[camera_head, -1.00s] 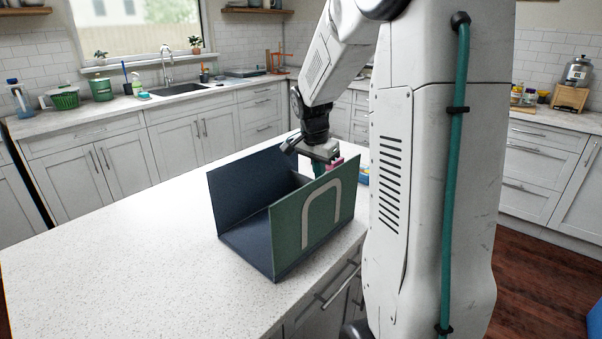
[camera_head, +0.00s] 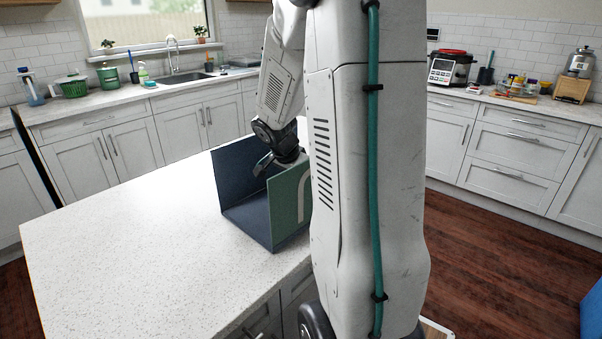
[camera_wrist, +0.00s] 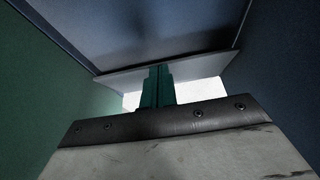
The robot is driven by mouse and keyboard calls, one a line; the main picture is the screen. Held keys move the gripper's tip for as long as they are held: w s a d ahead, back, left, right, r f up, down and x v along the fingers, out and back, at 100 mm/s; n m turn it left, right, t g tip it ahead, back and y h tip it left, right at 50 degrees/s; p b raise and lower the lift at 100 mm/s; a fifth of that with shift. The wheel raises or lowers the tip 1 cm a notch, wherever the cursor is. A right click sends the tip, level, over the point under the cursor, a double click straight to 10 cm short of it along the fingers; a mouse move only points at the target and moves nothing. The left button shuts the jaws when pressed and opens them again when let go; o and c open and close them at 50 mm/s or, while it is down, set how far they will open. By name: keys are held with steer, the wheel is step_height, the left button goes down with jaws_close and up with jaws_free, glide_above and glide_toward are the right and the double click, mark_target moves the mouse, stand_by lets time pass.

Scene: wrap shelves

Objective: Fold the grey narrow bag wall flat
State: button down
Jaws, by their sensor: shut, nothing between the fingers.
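The bag stands on the white counter as an open dark blue and green box. Its green wall (camera_head: 284,206) with a pale arched handle faces me, and its dark blue wall (camera_head: 237,172) rises behind. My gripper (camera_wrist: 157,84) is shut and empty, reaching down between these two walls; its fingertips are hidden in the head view. In the wrist view, the narrow grey wall (camera_wrist: 203,64) is a pale tilted strip just behind the teal fingers. I cannot tell whether they touch it. The green wall (camera_wrist: 40,85) is at left and the dark blue wall (camera_wrist: 285,85) at right.
The white counter (camera_head: 130,235) is clear to the left of the bag. My arm column hides the bag's right end. Cabinets with a sink (camera_head: 185,77) stand behind, and a wooden floor (camera_head: 500,240) lies open at right.

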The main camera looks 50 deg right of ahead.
steer(key=shift+a+f, duration=0.25)
steer(key=shift+f, duration=0.25)
steer(key=shift+a+f, duration=0.2)
steer(key=shift+f, duration=0.25)
steer(key=shift+d+f, duration=0.1)
steer(key=shift+d, duration=0.05)
steer(key=shift+d+f, duration=0.1)
steer(key=shift+d, duration=0.5)
step_height(320, 180, up, 5)
steer(key=shift+a+f, duration=0.15)
steer(key=shift+f, duration=0.05)
steer(key=a, duration=0.3)
steer(key=a+r, duration=0.1)
steer(key=a, duration=0.2)
steer(key=w+a, duration=0.1)
steer(key=a, duration=0.2)
steer(key=shift+a+r, duration=0.3)
steer(key=shift+r, duration=0.1)
